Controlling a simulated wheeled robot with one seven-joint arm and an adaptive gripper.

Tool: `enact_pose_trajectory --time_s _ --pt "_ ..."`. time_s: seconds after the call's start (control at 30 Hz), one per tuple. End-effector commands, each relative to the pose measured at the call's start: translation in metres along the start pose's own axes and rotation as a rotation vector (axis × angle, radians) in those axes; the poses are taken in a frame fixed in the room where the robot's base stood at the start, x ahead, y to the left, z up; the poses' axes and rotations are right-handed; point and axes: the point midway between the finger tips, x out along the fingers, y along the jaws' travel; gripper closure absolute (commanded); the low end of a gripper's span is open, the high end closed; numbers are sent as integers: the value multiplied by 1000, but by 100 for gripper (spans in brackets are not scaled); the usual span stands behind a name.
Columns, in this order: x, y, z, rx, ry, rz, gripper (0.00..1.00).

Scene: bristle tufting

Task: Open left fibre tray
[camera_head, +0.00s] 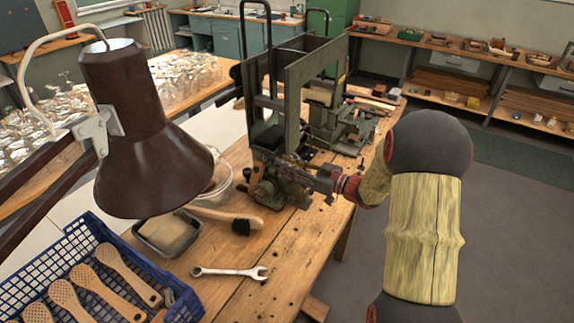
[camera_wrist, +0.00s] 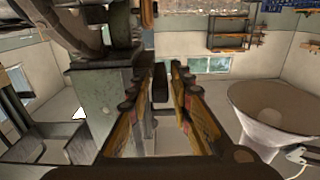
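The grey-green tufting machine (camera_head: 300,85) stands on the wooden bench, with upright plates and tall black rod handles. I cannot tell for sure which part is the left fibre tray. My gripper (camera_head: 290,175) reaches in from the right to the machine's low front, where it is hard to make out among the machine parts. In the wrist view my gripper (camera_wrist: 162,75) has its two fingers apart. A small dark upright piece (camera_wrist: 158,88) shows between the fingers, with gaps visible on both sides. A grey-green machine panel (camera_wrist: 108,105) is close beside the left finger.
A brown lamp (camera_head: 140,140) hangs at the left front; its shade (camera_wrist: 275,105) shows in the wrist view. A blue crate (camera_head: 95,245) holds wooden brush backs. A brush (camera_head: 225,217), a small tray (camera_head: 140,240) and a spanner (camera_head: 230,271) lie on the bench.

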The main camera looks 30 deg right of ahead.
Motion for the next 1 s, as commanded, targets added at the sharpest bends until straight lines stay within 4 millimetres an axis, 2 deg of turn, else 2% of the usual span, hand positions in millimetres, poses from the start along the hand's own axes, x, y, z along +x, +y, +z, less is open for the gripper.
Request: enact_pose_trajectory --time_s 0.13,0.5,1.0 --pt "0 0 0 0 0 0 79" --pt "0 0 0 -1 0 0 100" --pt "0 0 0 -1 0 0 100"
